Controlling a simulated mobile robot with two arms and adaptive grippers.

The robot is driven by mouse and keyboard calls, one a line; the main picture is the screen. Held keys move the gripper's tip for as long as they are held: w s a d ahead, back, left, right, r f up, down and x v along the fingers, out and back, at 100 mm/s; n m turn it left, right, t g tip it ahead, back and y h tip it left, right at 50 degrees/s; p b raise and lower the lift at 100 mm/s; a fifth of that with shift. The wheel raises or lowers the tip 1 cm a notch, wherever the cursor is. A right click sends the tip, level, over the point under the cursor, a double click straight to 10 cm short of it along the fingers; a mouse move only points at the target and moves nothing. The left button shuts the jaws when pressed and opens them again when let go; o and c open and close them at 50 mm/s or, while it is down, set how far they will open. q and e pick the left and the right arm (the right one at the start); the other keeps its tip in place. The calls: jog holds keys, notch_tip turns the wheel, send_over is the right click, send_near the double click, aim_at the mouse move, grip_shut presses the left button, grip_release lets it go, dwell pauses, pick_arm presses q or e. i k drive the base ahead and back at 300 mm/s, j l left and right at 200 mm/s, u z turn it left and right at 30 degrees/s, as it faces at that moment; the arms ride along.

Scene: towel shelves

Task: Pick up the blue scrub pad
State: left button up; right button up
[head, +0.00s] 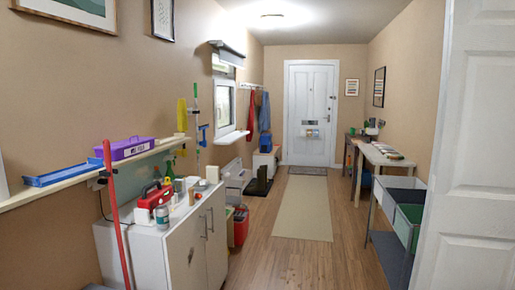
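I cannot make out a blue scrub pad for certain in the head view. A long, flat blue object (63,175), like a shallow tray, lies on the narrow wall shelf at the left. A small blue item (204,133) hangs by the wall near the window; it is too small to identify. Neither of my grippers is in view.
A white cabinet (182,250) at the left holds a red-and-white toolbox (154,194) and several bottles. A purple box (125,148) sits on the shelf. A red pole (111,210) leans nearby. A sink unit (395,213) stands right. The runner (305,208) is clear.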

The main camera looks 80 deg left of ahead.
aim_at(44, 180)
jog(key=u, duration=3.65)
